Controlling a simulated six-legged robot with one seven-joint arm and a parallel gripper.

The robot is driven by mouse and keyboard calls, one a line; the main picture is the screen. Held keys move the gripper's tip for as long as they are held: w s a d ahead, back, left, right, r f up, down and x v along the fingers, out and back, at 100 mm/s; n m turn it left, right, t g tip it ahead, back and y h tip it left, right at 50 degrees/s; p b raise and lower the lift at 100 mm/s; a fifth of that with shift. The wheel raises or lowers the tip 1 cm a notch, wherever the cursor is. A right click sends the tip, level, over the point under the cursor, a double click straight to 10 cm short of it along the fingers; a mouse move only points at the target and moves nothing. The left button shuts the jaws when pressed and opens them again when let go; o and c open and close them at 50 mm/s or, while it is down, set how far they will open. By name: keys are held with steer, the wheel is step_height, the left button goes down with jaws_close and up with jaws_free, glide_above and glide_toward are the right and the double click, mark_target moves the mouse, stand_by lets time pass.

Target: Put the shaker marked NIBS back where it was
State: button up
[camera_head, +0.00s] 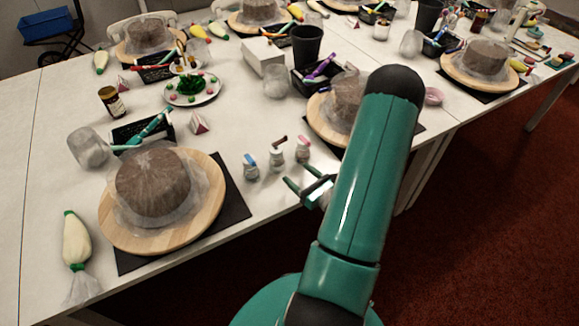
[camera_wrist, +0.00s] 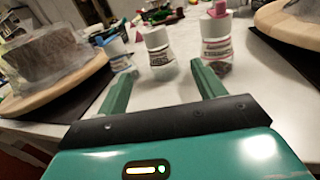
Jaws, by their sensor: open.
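Three small white shakers stand upright in a row near the table's front edge. In the wrist view the blue-capped shaker (camera_wrist: 117,54) is at left, the middle shaker (camera_wrist: 159,55) is ahead between my fingers, and the pink-capped shaker (camera_wrist: 217,42) is at right. Their labels are too blurred to read, so I cannot tell which is marked NIBS. My gripper (camera_head: 292,176) is open and empty, its fingertips just short of the middle shaker.
A wrapped cake (camera_head: 153,186) sits on a round wooden turntable (camera_head: 118,232) on a dark mat left of the shakers. Another turntable (camera_head: 318,121) stands to the right, partly behind my arm. Table behind the shakers is clear up to a pink-white pyramid (camera_head: 198,124).

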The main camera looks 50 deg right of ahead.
steer(key=shift+s, duration=0.55)
steer(key=w+a+r+n+g+y, duration=0.3)
steer(key=a+r+n+g+y, duration=0.1)
steer(key=a+r+n+y, duration=0.35)
steer(key=w+a+r+n+g+y, duration=0.3)
steer(key=a+r+n+y, duration=0.25)
steer(key=a+n, duration=0.4)
steer(key=s+a+r+n+g+h, duration=0.3)
steer(key=s+a+r+n+g, duration=0.15)
steer(key=a+n, duration=0.25)
steer(key=s+a+r+n+g+h, duration=0.3)
steer(key=s+a+n+g, duration=0.15)
steer(key=a+n, duration=0.2)
step_height(320, 180, up, 10)
steer(key=s+n+t+h, duration=0.1)
steer(key=n+t+h, duration=0.2)
steer(key=n+h, duration=0.2)
steer(key=shift+s+f+n+t+h, duration=0.2)
steer(key=shift+s+n+t+h, duration=0.2)
steer(key=shift+n, duration=0.55)
steer(key=shift+d, duration=0.2)
